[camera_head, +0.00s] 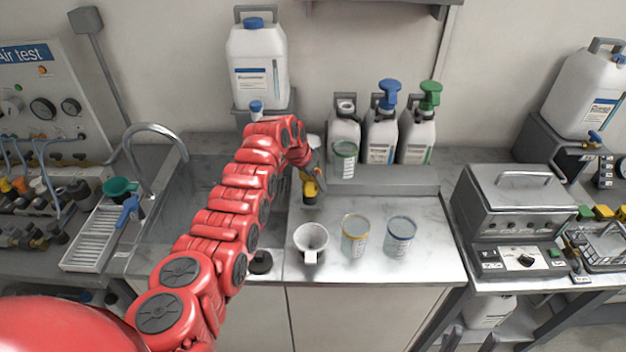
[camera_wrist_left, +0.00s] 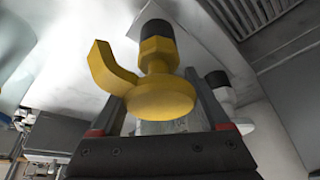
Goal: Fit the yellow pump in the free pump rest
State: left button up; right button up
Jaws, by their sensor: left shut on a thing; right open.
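The yellow pump (camera_head: 310,189) is in my left gripper (camera_head: 308,172), above the back left of the steel worktop. In the left wrist view the pump (camera_wrist_left: 160,97) has a round yellow head, a side spout and a black end, and sits between the fingers (camera_wrist_left: 165,122). In the head view my arm hides part of the grip. The blue pump (camera_head: 389,93) and the green pump (camera_head: 430,94) stand in two white bottles at the back. The bottle to their left (camera_head: 344,128) has no coloured pump. I cannot tell which spot is the free pump rest. My right gripper is not in view.
A sink (camera_head: 185,205) lies left, a steel unit (camera_head: 520,205) right. The worktop's right side is clear.

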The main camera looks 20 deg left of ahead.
pick_arm(q)
jog(key=o, duration=1.3)
jog(key=shift+c, duration=0.2)
jog(key=b+v, duration=0.3)
jog(key=v, duration=1.4)
jog(key=shift+r, duration=0.15)
